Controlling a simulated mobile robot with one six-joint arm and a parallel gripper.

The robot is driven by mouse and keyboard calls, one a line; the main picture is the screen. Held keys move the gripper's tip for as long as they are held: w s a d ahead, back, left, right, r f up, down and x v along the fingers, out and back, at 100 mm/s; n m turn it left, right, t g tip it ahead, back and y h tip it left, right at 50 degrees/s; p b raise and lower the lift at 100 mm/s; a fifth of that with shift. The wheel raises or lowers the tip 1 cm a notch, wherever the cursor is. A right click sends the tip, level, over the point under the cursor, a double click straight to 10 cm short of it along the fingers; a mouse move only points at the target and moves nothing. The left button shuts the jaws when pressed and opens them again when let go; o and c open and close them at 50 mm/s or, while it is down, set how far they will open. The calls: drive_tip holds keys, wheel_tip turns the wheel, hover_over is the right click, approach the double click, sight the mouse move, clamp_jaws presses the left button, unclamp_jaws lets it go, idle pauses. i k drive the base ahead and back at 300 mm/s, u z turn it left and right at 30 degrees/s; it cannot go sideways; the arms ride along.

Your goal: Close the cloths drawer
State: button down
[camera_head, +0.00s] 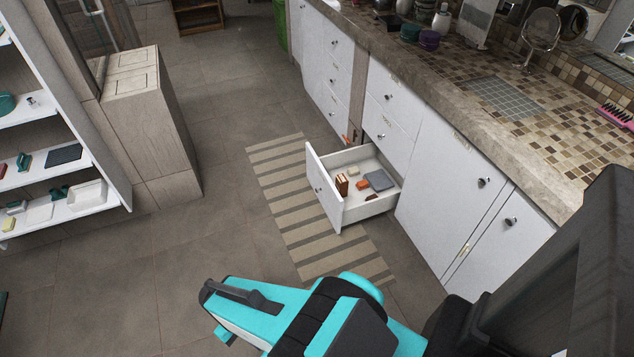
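One white drawer (325,193) is pulled out, low in the white cabinet row at the picture's centre. Inside lie a brown block, an orange item, a grey flat item and a few small things. I cannot read a label that names it as the cloths drawer. The end of my teal and black arm, with my gripper (228,305), is at the bottom, nearer the camera and apart from the drawer. Its fingers cannot be made out clearly.
A striped mat (300,215) lies on the tiled floor under and in front of the drawer. Closed drawers and doors flank it beneath a mosaic-topped counter (520,115). White shelves (75,205) and a wooden cabinet (150,130) stand at the left. The floor between is clear.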

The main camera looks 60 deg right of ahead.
sight(322, 172)
drive_tip(key=z, duration=0.1)
drive_tip(key=i, duration=0.95)
drive_tip(key=u, duration=0.05)
